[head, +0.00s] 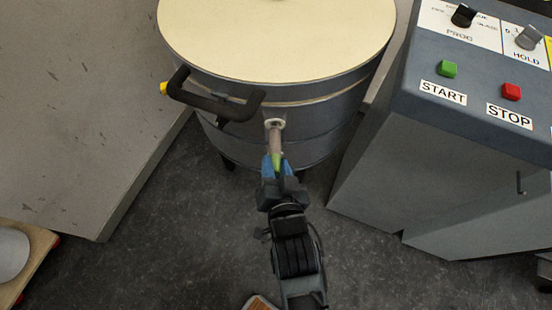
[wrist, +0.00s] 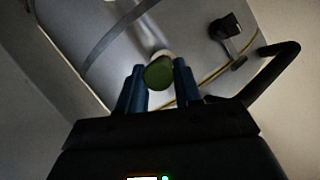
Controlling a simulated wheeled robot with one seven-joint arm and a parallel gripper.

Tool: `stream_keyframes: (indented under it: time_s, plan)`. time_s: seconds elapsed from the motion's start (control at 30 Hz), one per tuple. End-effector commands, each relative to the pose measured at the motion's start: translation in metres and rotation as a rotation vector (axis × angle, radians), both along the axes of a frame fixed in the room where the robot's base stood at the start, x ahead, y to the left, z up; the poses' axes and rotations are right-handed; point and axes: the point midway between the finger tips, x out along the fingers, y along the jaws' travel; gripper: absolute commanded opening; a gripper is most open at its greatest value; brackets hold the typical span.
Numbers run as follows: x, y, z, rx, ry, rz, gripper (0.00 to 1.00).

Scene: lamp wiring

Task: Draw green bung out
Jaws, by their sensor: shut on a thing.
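The bung has a green outer end (head: 276,158) and a tan shaft, which reaches to the pale round hole (head: 274,123) in the side of the grey drum-shaped kiln (head: 225,140). Much of the shaft shows outside the wall; I cannot tell whether its inner tip is still in the hole. My gripper (head: 276,168) is in front of the kiln, its blue fingers closed on the bung's green end. In the wrist view the round green end (wrist: 158,73) sits between the two blue fingers (wrist: 159,88).
The kiln has a cream lid (head: 275,40) and a black handle (head: 215,103) above and left of the hole. A grey control cabinet (head: 430,160) with START and STOP buttons stands close on the right. A grey panel (head: 90,110) is on the left. Dark floor lies clear in front.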

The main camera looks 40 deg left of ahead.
Motion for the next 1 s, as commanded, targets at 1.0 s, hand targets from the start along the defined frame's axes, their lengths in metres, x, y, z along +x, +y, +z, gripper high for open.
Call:
stream_keyframes:
  time_s: [1.0]
  plan:
    - [-0.019, -0.019, 0.0, 0.0, 0.0, -0.009, 0.0]
